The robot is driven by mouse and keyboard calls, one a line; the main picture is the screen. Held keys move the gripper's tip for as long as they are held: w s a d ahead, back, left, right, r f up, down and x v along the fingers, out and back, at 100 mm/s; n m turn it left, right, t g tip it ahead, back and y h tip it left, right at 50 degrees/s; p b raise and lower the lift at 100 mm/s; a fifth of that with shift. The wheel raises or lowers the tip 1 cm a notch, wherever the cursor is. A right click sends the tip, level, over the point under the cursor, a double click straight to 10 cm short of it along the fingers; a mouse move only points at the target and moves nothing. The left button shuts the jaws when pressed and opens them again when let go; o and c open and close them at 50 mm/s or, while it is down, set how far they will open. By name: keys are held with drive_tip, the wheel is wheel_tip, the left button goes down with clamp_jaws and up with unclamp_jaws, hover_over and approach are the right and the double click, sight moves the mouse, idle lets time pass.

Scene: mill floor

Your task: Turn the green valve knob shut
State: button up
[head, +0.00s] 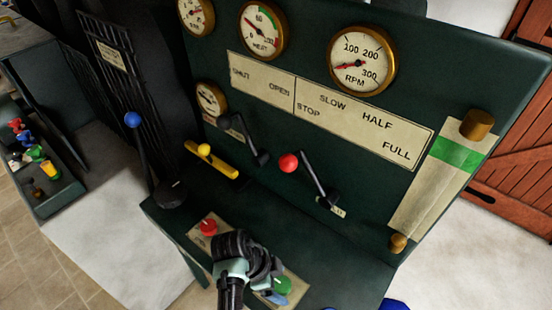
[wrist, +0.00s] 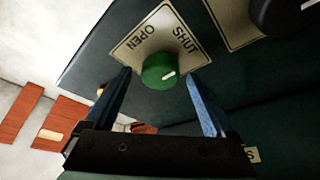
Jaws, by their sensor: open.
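The green valve knob (wrist: 157,70) sits on a pale plate (wrist: 152,35) with OPEN on the left and SHUT on the right in the wrist view. A short white mark on its face lies right of centre and slants towards the right. My gripper (wrist: 158,77) is open, with one finger on each side of the knob and visible gaps between. Whether the fingertips reach down around it, I cannot tell. In the head view the green knob (head: 283,285) is partly hidden by my gripper (head: 264,277), which is over the console's front ledge.
A red knob (head: 208,226) is left of my gripper. Levers with red (head: 288,162), yellow (head: 204,150) and blue (head: 132,119) balls stand behind. Gauges (head: 361,61) fill the upper panel. A dark round part (wrist: 280,14) is right of the plate in the wrist view.

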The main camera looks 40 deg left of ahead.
drive_tip(key=v, duration=1.3)
drive_tip(key=shift+s+f, duration=0.15)
drive_tip(key=shift+f, duration=0.05)
